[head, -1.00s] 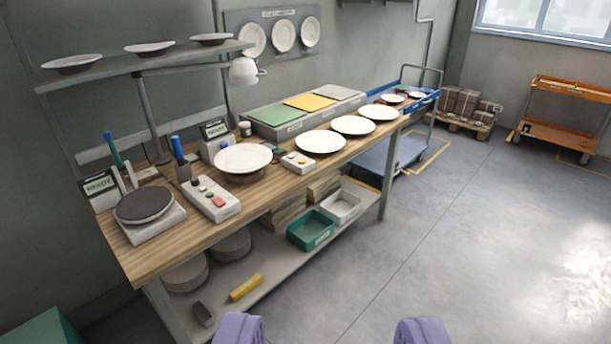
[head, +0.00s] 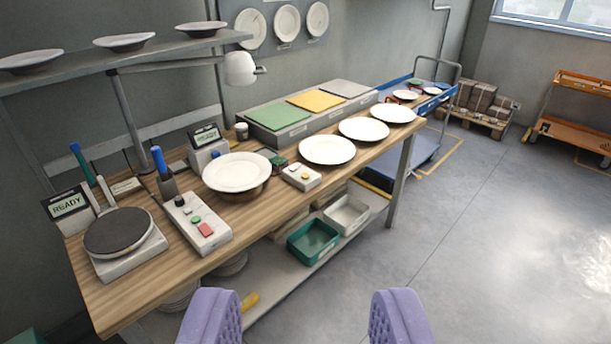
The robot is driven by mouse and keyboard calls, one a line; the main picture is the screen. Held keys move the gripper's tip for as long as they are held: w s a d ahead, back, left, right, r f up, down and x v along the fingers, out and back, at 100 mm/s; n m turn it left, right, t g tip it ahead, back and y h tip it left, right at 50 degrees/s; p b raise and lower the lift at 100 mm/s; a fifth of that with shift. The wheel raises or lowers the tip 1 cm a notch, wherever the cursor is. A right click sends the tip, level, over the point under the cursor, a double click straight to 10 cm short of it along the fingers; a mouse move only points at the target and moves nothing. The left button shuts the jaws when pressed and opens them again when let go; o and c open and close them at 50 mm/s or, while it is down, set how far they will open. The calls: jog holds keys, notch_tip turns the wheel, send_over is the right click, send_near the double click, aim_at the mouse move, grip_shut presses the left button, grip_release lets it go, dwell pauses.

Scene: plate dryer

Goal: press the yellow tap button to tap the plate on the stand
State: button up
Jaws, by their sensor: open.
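A white plate (head: 237,171) rests on a round dark stand (head: 243,193) on the workbench, left of centre. To its right is a small white box (head: 301,184) with a small yellow button (head: 305,175) on top. A larger control box (head: 198,232) with a black knob, a green button and a red button lies in front and to the left of the plate. My gripper (head: 304,318) is open and empty, its two purple fingers wide apart at the bottom edge. It appears in front of the bench, apart from the yellow button and the plate.
Three white plates (head: 364,129) lie along the bench to the right, before a box with green, yellow and grey pads (head: 315,101). A round dark disc (head: 118,231) sits on a scale at the left. A lamp (head: 240,68) hangs above.

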grip_shut()
dwell(1.8)
